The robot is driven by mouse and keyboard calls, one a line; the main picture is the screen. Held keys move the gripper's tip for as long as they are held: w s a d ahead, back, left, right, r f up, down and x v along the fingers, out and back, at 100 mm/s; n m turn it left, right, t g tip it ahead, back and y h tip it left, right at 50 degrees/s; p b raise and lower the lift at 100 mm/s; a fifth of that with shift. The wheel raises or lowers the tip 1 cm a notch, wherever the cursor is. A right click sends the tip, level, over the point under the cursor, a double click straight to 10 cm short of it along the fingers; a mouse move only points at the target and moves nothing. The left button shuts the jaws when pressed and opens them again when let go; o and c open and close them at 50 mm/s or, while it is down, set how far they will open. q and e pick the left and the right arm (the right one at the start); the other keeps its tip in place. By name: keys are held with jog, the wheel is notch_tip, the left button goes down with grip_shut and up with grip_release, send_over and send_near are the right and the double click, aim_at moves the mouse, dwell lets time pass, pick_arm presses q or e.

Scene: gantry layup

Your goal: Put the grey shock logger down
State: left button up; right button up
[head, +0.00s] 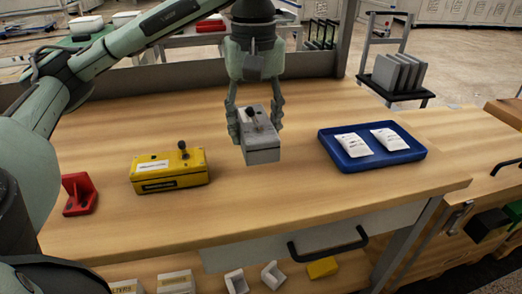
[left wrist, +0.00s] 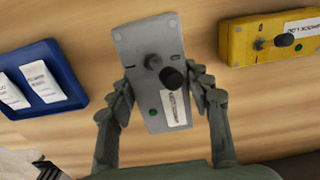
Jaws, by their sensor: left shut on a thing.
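The grey shock logger (head: 262,151) is a grey box with a black knob and a white label. My left gripper (head: 255,118) is shut on it, with one finger on each side. In the left wrist view the logger (left wrist: 147,42) sits between the fingertips of my left gripper (left wrist: 160,92), and its green dot shows. The logger is over the middle of the wooden table (head: 300,200); whether its underside touches the top I cannot tell. My right gripper is not in view.
A yellow box (head: 170,172) with a black knob stands left of the logger, and a red bracket (head: 79,194) farther left. A blue tray (head: 345,163) with two white packets is on the right. Bare tabletop lies between them. A drawer handle (head: 328,245) juts from the front.

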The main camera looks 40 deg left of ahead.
pick_arm(q)
jog(key=shift+w+d+f, duration=0.15)
jog(key=shift+d+f, duration=0.25)
jog(key=shift+d, duration=0.25)
jog(key=shift+f, duration=2)
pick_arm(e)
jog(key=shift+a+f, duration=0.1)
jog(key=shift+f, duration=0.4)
pick_arm(q)
jog(key=shift+f, duration=0.1)
jog(key=o, duration=1.3)
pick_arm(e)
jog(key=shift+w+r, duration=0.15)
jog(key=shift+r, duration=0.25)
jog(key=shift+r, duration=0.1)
